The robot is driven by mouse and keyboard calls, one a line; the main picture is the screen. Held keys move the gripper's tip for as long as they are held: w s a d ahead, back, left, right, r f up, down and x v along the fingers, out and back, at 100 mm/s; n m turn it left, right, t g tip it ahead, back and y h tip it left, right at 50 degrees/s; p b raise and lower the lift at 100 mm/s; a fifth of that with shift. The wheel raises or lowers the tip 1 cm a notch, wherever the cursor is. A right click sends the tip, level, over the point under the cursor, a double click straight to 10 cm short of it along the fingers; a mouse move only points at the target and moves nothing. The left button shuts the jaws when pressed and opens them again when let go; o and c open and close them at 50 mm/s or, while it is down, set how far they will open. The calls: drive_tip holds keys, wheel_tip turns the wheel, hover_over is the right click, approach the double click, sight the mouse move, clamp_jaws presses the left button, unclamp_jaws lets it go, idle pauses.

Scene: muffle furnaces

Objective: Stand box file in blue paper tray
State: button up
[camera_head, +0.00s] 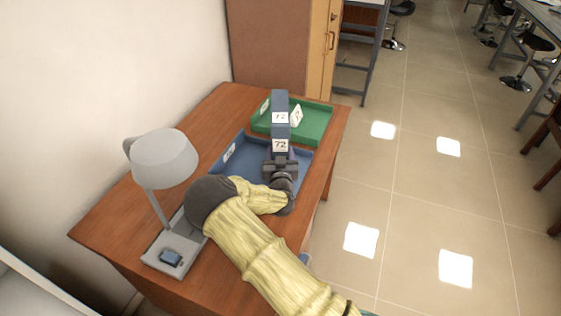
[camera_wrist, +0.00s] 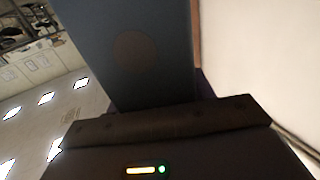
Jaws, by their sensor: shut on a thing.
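The blue-grey box file (camera_head: 280,108) stands upright in the head view, with white labels reading 72 on its spine. My gripper (camera_head: 280,165) is shut on its lower part, over the blue paper tray (camera_head: 232,172). In the wrist view the box file (camera_wrist: 130,55) rises as a large dark blue face with a round spot, just beyond the gripper (camera_wrist: 165,122). My gripper and the file hide part of the tray's right side. I cannot tell whether the file's bottom touches the tray floor.
A green tray (camera_head: 318,122) with a white label card (camera_head: 296,116) lies behind the blue tray. A grey desk lamp (camera_head: 164,158) stands at the left of the wooden table (camera_head: 120,215). A cabinet (camera_head: 275,40) is beyond the far edge. Open floor lies to the right.

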wheel_tip(320, 180, down, 3)
drive_tip(key=shift+w+f, duration=0.1)
drive_tip(key=shift+f, duration=0.15)
drive_tip(key=shift+s+a, duration=0.3)
drive_tip(key=shift+a, duration=0.15)
drive_tip(key=shift+f, duration=0.15)
drive_tip(key=o, duration=1.1)
drive_tip(key=shift+d, duration=0.2)
drive_tip(key=shift+o, duration=0.6)
drive_tip(key=shift+d, duration=0.1)
